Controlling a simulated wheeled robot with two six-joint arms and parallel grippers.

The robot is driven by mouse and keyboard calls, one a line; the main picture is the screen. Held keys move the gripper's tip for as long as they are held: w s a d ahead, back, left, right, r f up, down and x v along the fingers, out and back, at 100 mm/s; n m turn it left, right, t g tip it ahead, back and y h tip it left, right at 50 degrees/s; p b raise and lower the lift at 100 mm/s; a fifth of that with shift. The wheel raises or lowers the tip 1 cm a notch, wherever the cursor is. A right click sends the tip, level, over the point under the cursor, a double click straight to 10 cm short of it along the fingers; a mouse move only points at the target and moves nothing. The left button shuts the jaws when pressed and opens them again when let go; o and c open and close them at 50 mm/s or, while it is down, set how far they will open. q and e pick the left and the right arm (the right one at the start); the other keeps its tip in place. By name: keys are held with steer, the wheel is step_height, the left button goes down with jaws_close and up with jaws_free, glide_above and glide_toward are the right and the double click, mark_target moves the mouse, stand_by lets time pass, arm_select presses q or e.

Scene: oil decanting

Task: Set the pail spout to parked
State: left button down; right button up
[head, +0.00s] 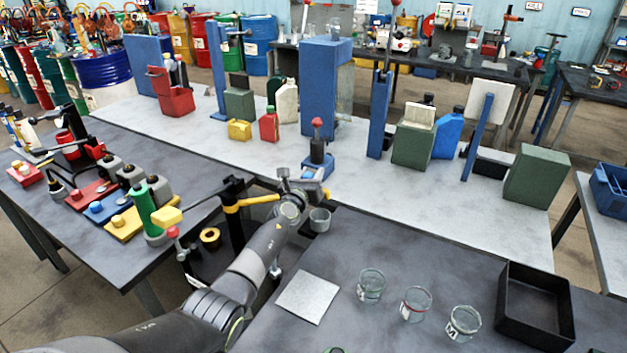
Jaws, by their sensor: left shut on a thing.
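The pail spout appears to be the yellow bar (258,200) running right from a black upright post (234,222) in the head view. The bar's far end is hidden by my gripper. My left gripper (305,183) is at that end, shut, apparently on the spout; the contact itself is too small to see clearly. A small grey cup (320,219) is just below the gripper. A blue stand with a red knob (317,160) is right behind it. The pail body cannot be clearly made out. My right gripper is not in view.
Three glass beakers (416,304), a pale square plate (307,296) and a black open tray (535,305) are on the near table. The long pale bench has clear surface at right (440,205).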

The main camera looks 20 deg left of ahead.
arm_select(q)
steer(key=shift+w+a+r+n+y, duration=0.1)
steer(key=shift+w+a+n+y, duration=0.2)
steer(key=shift+w+y, duration=0.15)
steer(key=shift+r, duration=0.1)
steer(key=c, duration=1.2)
jaws_free()
steer(key=shift+o, duration=1)
steer(key=shift+a+f, duration=0.1)
steer(key=shift+f, duration=0.1)
steer(key=shift+s, duration=0.1)
